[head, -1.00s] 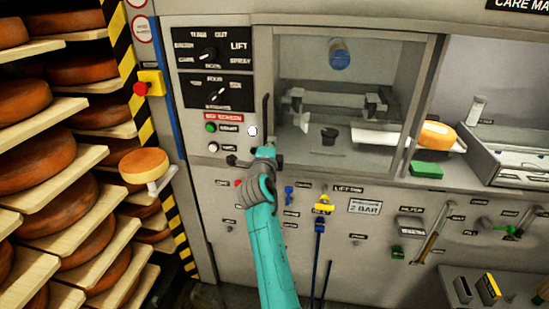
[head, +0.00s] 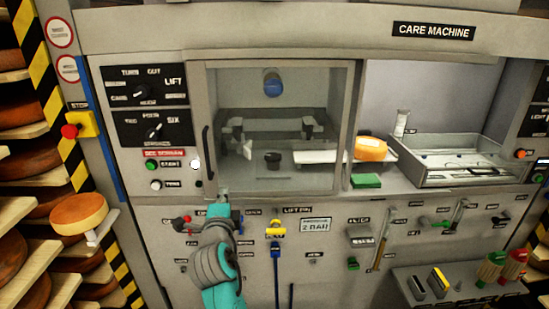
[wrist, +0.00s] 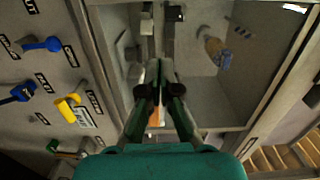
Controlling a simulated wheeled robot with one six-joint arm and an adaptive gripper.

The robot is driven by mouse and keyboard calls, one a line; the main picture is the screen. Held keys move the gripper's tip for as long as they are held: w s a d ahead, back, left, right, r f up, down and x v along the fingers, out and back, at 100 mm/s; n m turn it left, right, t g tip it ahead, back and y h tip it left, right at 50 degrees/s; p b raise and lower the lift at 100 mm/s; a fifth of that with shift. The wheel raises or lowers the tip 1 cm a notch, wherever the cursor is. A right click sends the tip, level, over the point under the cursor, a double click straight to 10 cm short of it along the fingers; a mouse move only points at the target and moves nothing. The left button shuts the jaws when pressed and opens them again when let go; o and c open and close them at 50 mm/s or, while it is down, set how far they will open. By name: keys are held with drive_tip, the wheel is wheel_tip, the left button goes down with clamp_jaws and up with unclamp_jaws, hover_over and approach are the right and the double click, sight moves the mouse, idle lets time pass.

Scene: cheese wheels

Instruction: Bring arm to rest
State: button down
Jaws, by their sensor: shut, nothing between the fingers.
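My turquoise arm (head: 218,285) reaches up from the bottom of the head view, in front of the machine's lower panel. My gripper (wrist: 158,70) shows in the wrist view with its dark fingers together and nothing between them. In the head view it is hard to make out behind the arm. In the wrist view the machine's chamber with its glass front lies beyond the fingers. I cannot tell how far the fingertips are from it.
The care machine's chamber (head: 275,170) holds dark clamps and a blue cylinder (head: 272,83). A cheese wheel (head: 79,214) rests on a small support by the racks at left. Levers and knobs stick out of the lower panel.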

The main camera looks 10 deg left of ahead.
drive_tip(key=s+d+f+n+g, duration=0.1)
drive_tip(key=s+d+f+n, duration=0.15)
drive_tip(key=d+f, duration=0.55)
drive_tip(key=s+d+f+n, duration=0.2)
drive_tip(key=s+d+f, duration=0.3)
drive_tip(key=f, duration=0.5)
drive_tip(key=s+d+f+n+h, duration=0.1)
drive_tip(key=s+d+f+n, duration=0.1)
drive_tip(key=s+d+f, duration=0.5)
drive_tip(key=s+d+f+n, duration=0.2)
drive_tip(key=s+d+f, duration=0.1)
drive_tip(key=s+d, duration=0.4)
drive_tip(key=s+d+n+h, duration=0.1)
drive_tip(key=s+d+n, duration=0.1)
drive_tip(key=s+d, duration=0.45)
drive_tip(key=s+d+n+g+h, duration=0.1)
drive_tip(key=s+d, duration=0.3)
drive_tip(key=s, duration=0.6)
drive_tip(key=s+d+n+h, duration=0.1)
drive_tip(key=s+d+n, duration=0.1)
drive_tip(key=s+d, duration=0.45)
drive_tip(key=s+r+n+h, duration=0.1)
drive_tip(key=s+r, duration=0.6)
drive_tip(key=s, duration=0.3)
drive_tip(key=shift+s+d, duration=0.25)
drive_tip(key=shift+d, duration=0.1)
